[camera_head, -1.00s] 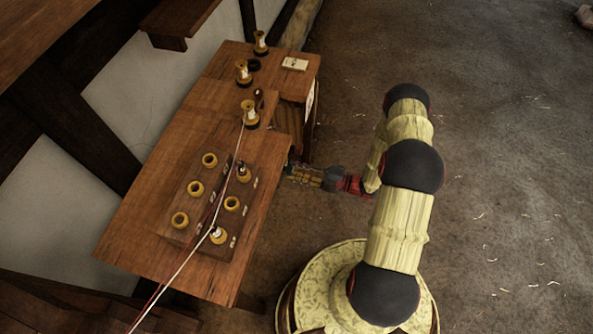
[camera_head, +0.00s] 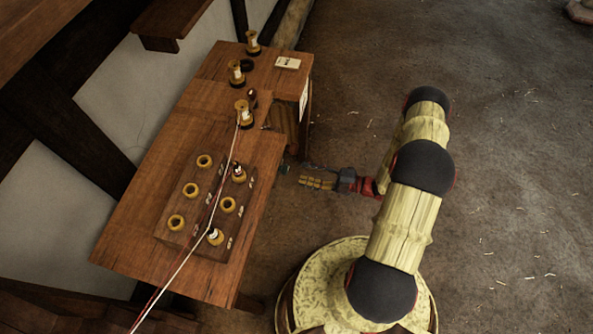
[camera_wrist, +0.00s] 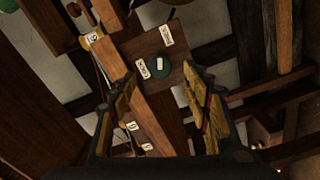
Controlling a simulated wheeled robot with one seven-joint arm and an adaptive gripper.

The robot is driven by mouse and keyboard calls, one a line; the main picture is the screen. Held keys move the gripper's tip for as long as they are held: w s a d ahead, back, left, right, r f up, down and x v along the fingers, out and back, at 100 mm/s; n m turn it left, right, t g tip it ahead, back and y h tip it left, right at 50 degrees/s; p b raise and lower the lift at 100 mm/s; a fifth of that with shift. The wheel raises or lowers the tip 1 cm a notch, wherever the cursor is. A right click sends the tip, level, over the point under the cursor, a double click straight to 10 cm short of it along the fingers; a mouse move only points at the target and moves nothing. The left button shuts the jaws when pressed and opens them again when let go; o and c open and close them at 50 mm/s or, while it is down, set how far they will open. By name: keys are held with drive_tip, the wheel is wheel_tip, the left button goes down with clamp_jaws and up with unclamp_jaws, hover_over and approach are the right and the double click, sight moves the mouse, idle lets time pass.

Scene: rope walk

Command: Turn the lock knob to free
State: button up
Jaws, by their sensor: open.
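In the wrist view a round dark-green knob (camera_wrist: 160,69) with a pale mark sits on a brown wooden panel (camera_wrist: 178,50). One pale label (camera_wrist: 166,35) is above it and another (camera_wrist: 143,68) is to its left; their writing is too small to read. I take it for the lock knob. My gripper (camera_wrist: 159,72) is open, its two fingers spread either side of the knob in the picture, with nothing between them; I see no contact. In the head view my gripper (camera_head: 300,175) is beside the bench's right edge, and the panel face is hidden.
The wooden bench (camera_head: 130,240) holds a block (camera_head: 187,215) with several yellow rings and bobbins. Red and white cords run across it. A small pale card (camera_head: 287,63) lies at the far end. Open floor (camera_head: 500,170) lies to the right.

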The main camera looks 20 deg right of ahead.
drive_tip(key=v, duration=0.6)
idle(0.3)
